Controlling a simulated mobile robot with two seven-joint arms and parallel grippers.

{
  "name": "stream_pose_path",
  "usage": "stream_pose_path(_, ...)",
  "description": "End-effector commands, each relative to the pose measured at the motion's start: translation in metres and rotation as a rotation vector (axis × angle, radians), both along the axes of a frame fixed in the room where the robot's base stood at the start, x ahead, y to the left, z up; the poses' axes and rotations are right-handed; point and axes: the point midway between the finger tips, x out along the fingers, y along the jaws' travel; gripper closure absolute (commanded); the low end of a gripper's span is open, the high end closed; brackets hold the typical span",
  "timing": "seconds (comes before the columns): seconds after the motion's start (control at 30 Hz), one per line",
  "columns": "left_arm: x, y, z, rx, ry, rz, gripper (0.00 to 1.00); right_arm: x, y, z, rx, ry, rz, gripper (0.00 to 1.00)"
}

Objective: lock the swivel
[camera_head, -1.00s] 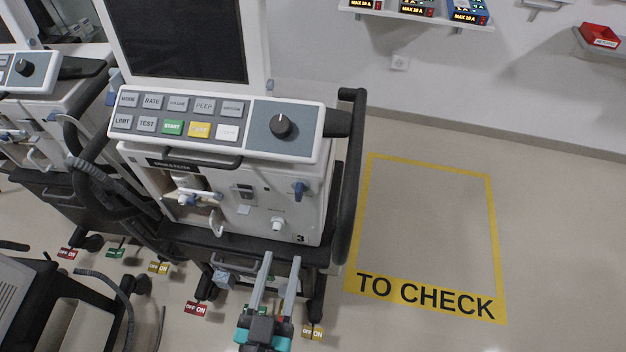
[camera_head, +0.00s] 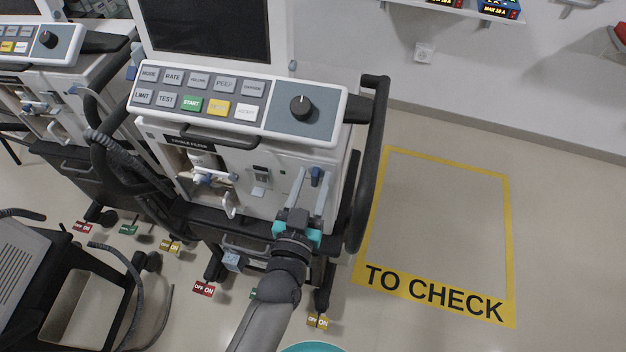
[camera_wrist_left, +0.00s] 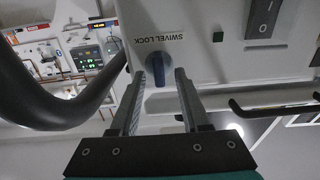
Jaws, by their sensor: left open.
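The ventilator (camera_head: 262,205) has a white front with a small blue swivel knob (camera_head: 316,177) at its upper right. In the left wrist view the blue knob (camera_wrist_left: 158,66) sits just below a "SWIVEL LOCK" label (camera_wrist_left: 158,38), its handle running roughly up and down in the picture. My left gripper (camera_head: 313,180) is open in front of the panel, its two fingertips reaching to either side of the knob. In the left wrist view the gripper (camera_wrist_left: 159,76) frames the knob between its fingers; I see no clear contact. My right gripper is not in view.
A black curved handle (camera_head: 372,160) runs along the ventilator's right side. Red, green and yellow pedals (camera_head: 204,289) sit low near the floor. A second ventilator (camera_head: 50,95) stands at left. The yellow "TO CHECK" floor area (camera_head: 436,294) is empty.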

Motion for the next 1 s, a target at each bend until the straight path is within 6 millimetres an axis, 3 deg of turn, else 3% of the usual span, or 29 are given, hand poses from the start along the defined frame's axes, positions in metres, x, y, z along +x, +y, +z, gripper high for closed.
stream_pose_path(0.3,0.0022,-0.0004,0.0002,0.0,0.0,0.0,0.54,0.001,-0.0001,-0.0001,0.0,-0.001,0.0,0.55)
stream_pose_path(0.7,0.0019,-0.0004,0.0002,0.0,0.0,0.0,0.99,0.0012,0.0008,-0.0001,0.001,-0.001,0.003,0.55)
stream_pose_path(1.0,0.0018,-0.0001,0.0002,0.0,0.0,0.001,1.0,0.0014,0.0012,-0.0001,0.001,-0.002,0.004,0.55)
